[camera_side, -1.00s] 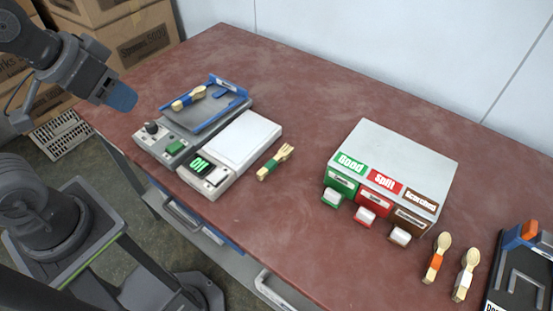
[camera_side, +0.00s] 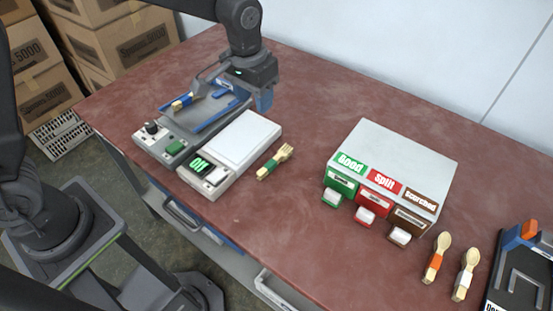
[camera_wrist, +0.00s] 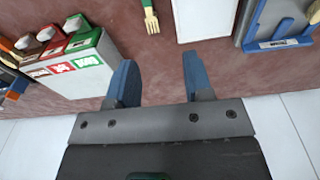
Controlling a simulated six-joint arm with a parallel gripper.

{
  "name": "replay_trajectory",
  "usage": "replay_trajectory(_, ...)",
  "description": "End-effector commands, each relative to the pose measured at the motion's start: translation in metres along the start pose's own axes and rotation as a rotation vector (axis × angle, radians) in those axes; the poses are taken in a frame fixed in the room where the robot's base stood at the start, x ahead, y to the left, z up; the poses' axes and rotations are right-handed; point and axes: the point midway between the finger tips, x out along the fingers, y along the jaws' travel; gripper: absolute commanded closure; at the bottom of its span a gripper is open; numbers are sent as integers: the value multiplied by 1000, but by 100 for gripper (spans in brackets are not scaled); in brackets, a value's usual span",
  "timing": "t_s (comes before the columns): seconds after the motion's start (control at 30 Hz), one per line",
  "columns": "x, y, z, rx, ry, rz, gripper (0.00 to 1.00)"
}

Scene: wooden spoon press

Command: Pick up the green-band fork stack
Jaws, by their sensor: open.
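The green-band fork stack (camera_side: 274,162) lies on the red-brown table, just right of the white-topped scale. It is pale wood with a green band near its lower end, tines pointing up and right. In the wrist view the fork stack (camera_wrist: 151,17) is at the top edge, cut off, ahead of the fingertips. My gripper (camera_side: 265,101) is above the back of the table, behind the scale and apart from the fork stack. In the wrist view its blue fingers (camera_wrist: 158,70) are spread with nothing between them.
The white-topped scale (camera_side: 243,138) and a blue-railed press (camera_side: 207,112) holding a blue-band stack (camera_side: 187,100) stand left of the forks. A Good/Split/Scorched box (camera_side: 400,150) stands right. Orange-band (camera_side: 437,257) and white-band (camera_side: 465,274) spoons lie near a dark tray (camera_side: 520,281). Table between is clear.

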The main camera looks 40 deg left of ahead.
Motion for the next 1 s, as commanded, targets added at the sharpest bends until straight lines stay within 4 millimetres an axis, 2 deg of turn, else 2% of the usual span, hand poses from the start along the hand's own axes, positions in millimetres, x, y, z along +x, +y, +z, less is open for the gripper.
replay_trajectory(0.03,18,8,-7,6,-27,-4,53)
replay_trajectory(0.2,52,24,-19,10,-71,-13,53)
replay_trajectory(0.43,78,28,-20,10,-87,-17,53)
replay_trajectory(0.73,133,27,-15,10,-86,-17,53)
replay_trajectory(1.0,153,26,-13,10,-85,-17,53)
